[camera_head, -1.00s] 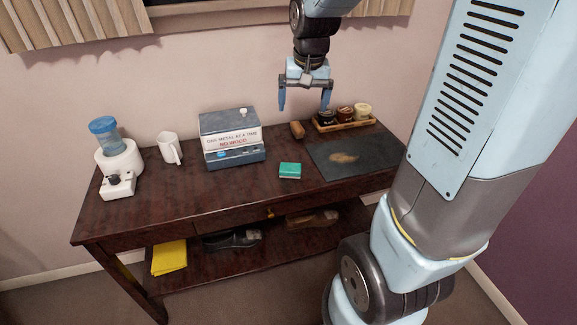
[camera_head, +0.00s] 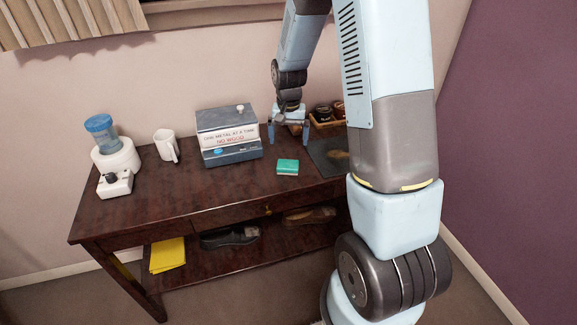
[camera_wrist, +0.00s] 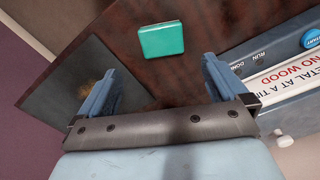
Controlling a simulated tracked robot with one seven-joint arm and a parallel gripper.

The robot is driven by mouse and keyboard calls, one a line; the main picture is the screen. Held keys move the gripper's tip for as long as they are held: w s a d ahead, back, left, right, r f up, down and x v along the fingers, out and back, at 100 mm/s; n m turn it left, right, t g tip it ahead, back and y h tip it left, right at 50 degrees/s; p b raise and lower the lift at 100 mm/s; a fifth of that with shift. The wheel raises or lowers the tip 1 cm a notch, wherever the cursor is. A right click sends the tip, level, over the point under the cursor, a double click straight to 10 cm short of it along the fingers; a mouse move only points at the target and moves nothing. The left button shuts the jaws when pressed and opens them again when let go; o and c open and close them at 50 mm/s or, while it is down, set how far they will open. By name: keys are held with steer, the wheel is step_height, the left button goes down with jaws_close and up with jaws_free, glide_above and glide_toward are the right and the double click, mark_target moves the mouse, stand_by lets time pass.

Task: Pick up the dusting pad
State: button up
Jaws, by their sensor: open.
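A small flat teal block (camera_head: 288,167), which I take for the dusting pad, lies on the dark wooden table (camera_head: 215,185), in front of and right of the grey-and-white box. It also shows whole in the wrist view (camera_wrist: 162,40), beyond the fingertips and roughly centred between them. My gripper (camera_head: 288,132) is open and empty. It hangs above the table, fingers down, behind the block in the head view and apart from it. Both fingers show in the wrist view.
A lettered box (camera_head: 228,135) stands close left of my gripper. A dark mat (camera_head: 325,158) and a tray of jars (camera_head: 325,122) are at right, partly hidden by my arm. A white mug (camera_head: 166,146) and blue-topped dispenser (camera_head: 115,150) stand left. Shoes and yellow cloth (camera_head: 167,255) lie below.

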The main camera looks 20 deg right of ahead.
mark_target(288, 163)
steer(key=shift+w+a+f, duration=0.1)
steer(key=shift+w+f, duration=0.05)
steer(key=shift+f, duration=5.05)
steer(key=shift+c, duration=0.3)
steer(key=c, duration=1)
steer(key=shift+r, duration=0.5)
step_height(288, 163, up, 3)
steer(key=shift+f, duration=0.2)
steer(key=s+d+r, duration=0.4)
steer(key=s+r, duration=0.5)
steer(key=s, duration=0.4)
steer(key=shift+s+r, duration=0.2)
steer(key=shift+r, duration=0.05)
steer(key=shift+d, duration=0.1)
